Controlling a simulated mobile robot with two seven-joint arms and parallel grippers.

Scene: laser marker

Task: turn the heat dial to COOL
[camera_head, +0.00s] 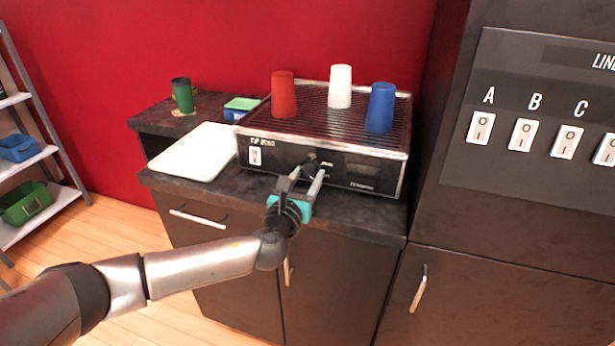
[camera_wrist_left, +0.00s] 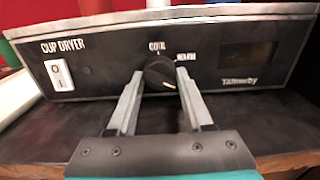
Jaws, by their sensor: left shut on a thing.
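The cup dryer (camera_head: 270,160) is a black box with a front panel, standing on the dark counter. Its round black heat dial (camera_wrist_left: 160,73) sits mid-panel, below the printed words COOL and WARM. A pale mark shows at the dial's lower right; it does not clearly point at either word. My left gripper (camera_wrist_left: 158,80) is shut on the dial, with one finger on each side. In the head view, the gripper (camera_head: 310,168) reaches the panel from the front and partly hides the dial. My right gripper is not in view.
A red cup (camera_head: 283,95), a white cup (camera_head: 340,87) and a blue cup (camera_head: 380,108) stand upside down on the dryer's rack. A power switch (camera_wrist_left: 59,75) is at the panel's left. A white tray (camera_head: 195,152) lies left of the dryer.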

